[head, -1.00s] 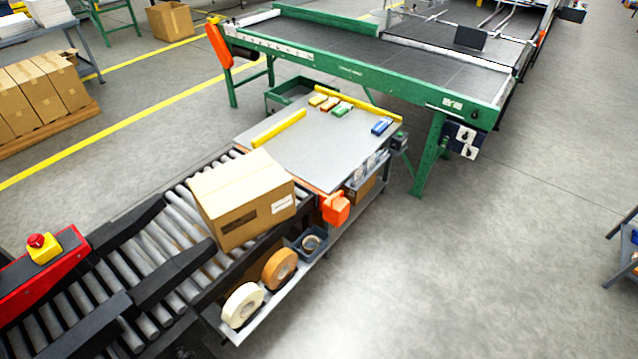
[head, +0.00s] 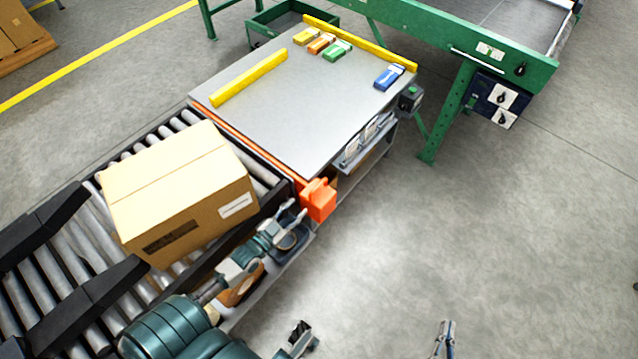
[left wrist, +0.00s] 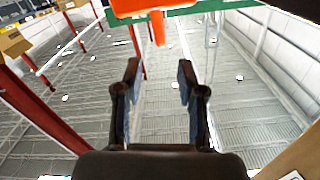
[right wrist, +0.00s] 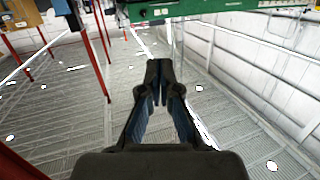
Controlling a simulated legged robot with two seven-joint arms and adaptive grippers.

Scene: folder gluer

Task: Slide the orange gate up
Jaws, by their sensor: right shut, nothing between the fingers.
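An orange strip (head: 243,137) runs along the table edge where the roller conveyor ends, low against the tabletop. An orange block (head: 318,200) sits at its near right end; I take the two as the gate. In the head view my left gripper (head: 294,216) is just left of and below the block. The left wrist view shows its fingers (left wrist: 160,85) apart and empty, with the orange part (left wrist: 150,8) and its downward tab ahead of them, not between them. My right gripper (head: 446,336) is low over the floor at the bottom; its fingers (right wrist: 160,75) are together and empty.
A cardboard box (head: 180,190) rests on the rollers beside the strip. Under my left arm is a shelf with tape rolls (head: 240,287). The grey table (head: 285,100) carries yellow guides and small colored packs. Open floor lies to the right.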

